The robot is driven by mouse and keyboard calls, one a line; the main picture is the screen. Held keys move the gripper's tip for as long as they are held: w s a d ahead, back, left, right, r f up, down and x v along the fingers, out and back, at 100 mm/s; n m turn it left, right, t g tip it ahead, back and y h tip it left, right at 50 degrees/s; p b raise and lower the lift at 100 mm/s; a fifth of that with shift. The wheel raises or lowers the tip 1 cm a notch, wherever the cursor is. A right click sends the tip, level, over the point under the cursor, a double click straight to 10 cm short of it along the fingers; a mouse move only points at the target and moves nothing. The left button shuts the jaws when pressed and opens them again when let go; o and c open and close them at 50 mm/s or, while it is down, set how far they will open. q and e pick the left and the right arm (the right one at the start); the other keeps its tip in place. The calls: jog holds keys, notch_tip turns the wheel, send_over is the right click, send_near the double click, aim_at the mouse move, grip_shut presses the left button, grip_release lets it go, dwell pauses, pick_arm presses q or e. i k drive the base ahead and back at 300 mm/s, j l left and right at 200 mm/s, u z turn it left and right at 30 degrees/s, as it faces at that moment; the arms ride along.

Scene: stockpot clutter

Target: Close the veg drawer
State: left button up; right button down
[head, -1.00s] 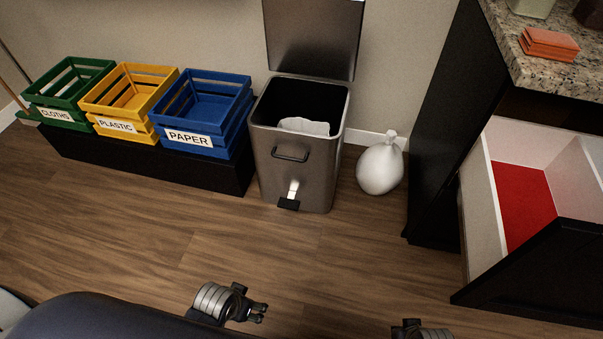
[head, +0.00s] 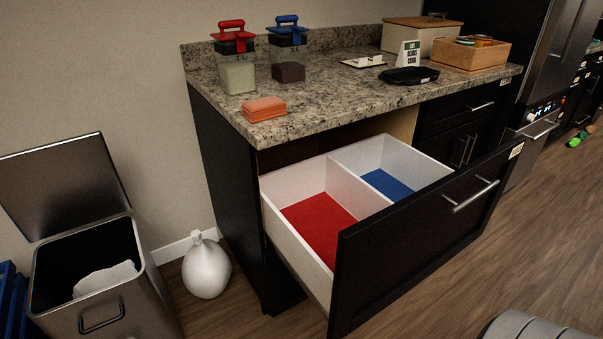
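A large drawer (head: 400,250) in the dark cabinet stands pulled far out. It has a black front with a metal bar handle (head: 471,195) and a small white label (head: 517,149) too small to read. Inside, a white divider separates a red-floored compartment (head: 318,222) from a blue-floored one (head: 386,184). Both compartments look empty. Neither of my grippers shows; only a grey rounded part of my own arm appears at the bottom right edge, apart from the drawer in the picture.
The granite counter (head: 330,92) above holds two lidded canisters, orange sponges (head: 264,109) and a wooden box (head: 470,54). An open metal bin (head: 100,290) and a tied white bag (head: 206,268) stand left of the cabinet. The wooden floor (head: 530,230) in front of the drawer is clear.

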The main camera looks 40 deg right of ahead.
aim_at(358, 226)
jog(key=z, duration=2.05)
